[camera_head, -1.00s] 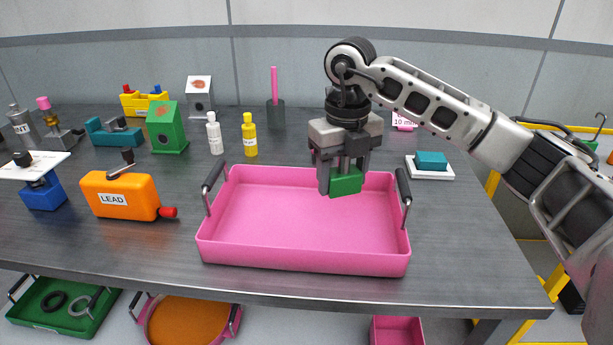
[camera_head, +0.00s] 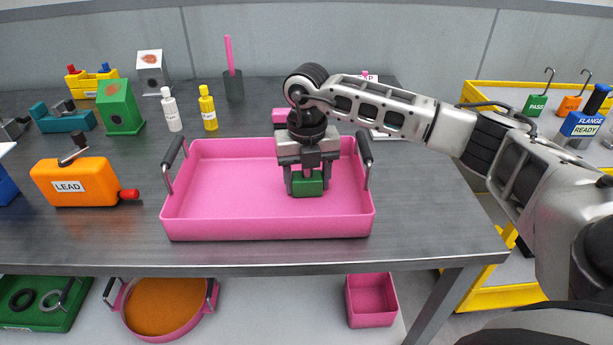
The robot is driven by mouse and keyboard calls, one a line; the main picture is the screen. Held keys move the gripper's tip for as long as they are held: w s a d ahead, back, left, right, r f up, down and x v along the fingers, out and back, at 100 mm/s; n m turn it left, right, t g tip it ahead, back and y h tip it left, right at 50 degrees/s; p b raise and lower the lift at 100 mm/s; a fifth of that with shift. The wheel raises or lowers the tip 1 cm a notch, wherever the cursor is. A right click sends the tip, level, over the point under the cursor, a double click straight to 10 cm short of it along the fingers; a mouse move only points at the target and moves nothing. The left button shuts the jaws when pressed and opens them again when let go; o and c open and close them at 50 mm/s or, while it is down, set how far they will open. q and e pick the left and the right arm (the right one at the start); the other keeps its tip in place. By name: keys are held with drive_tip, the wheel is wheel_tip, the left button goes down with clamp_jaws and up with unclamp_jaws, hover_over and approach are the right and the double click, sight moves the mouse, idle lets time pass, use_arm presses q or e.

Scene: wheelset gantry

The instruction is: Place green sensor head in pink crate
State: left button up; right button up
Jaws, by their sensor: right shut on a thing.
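The pink crate (camera_head: 230,228) stands on the dark grey table, with a dark handle at each side. My right gripper (camera_head: 308,184) points down over the right part of the crate, inside its outline. It is shut on the green sensor head (camera_head: 309,187), a small green block low between the fingers. I cannot tell whether the block touches the crate's floor. My left gripper is not in view.
An orange LEAD box (camera_head: 75,182) with a red knob stands left of the crate. White (camera_head: 171,110) and yellow (camera_head: 208,108) bottles and a green block-shaped housing (camera_head: 120,108) stand behind. The table front right of the crate is clear.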

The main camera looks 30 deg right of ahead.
drive_tip(key=shift+f, duration=0.2)
drive_tip(key=o, duration=1)
drive_tip(key=shift+o, duration=0.2)
wheel_tip(320, 180, up, 12)
drive_tip(key=shift+r+b, duration=0.25)
drive_tip(key=shift+b, duration=0.05)
drive_tip(key=shift+f, duration=0.1)
